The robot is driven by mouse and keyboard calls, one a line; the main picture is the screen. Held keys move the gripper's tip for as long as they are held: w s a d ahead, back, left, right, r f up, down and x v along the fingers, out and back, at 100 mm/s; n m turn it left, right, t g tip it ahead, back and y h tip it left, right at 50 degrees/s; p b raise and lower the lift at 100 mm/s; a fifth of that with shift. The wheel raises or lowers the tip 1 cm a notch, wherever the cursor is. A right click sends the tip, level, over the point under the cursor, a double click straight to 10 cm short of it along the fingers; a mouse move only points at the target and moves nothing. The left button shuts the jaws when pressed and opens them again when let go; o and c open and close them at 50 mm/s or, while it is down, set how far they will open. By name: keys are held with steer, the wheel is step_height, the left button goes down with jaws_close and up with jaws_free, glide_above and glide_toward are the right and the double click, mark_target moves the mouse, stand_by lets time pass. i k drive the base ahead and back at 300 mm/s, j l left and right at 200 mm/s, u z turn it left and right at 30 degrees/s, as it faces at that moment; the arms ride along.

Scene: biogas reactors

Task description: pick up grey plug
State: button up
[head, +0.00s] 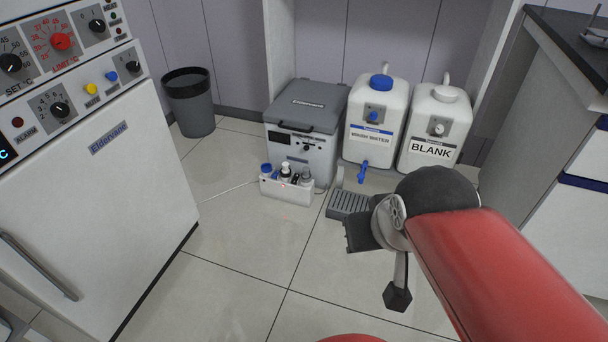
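I cannot pick out the grey plug for sure. A white box (271,187) on the floor holds several small bottles and dark items, too small to make out. A pale grey upright piece (340,177) stands beside the ribbed grey tray (346,207). My gripper (379,266) is at the end of my red arm, right of the picture's middle, in front of the tray in this view. Its two dark fingertips appear spread apart, with floor showing between them. I see nothing held. My gripper and wrist hide part of the tray and the floor behind.
A grey-lidded unit (303,130) stands behind the white box. To its right are a blue-capped wash water canister (375,115) and a BLANK canister (436,125). A bin (190,103) is at the back. A white control cabinet (110,200) is left, a counter (555,150) right. Front-centre floor is clear.

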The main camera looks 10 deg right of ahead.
mark_target(305, 176)
steer(key=z, duration=0.2)
steer(key=i+j+z, duration=0.25)
steer(key=z, duration=0.25)
steer(key=i+j+z, duration=0.2)
steer(key=j+z, duration=0.3)
steer(key=i+j, duration=0.15)
steer(key=j, duration=0.25)
steer(key=i+j+z, duration=0.1)
steer(key=j, duration=0.3)
steer(key=i+j+z, duration=0.1)
steer(key=i+j, duration=0.15)
steer(key=j, duration=0.15)
steer(key=i+j, duration=0.15)
steer(key=j, duration=0.25)
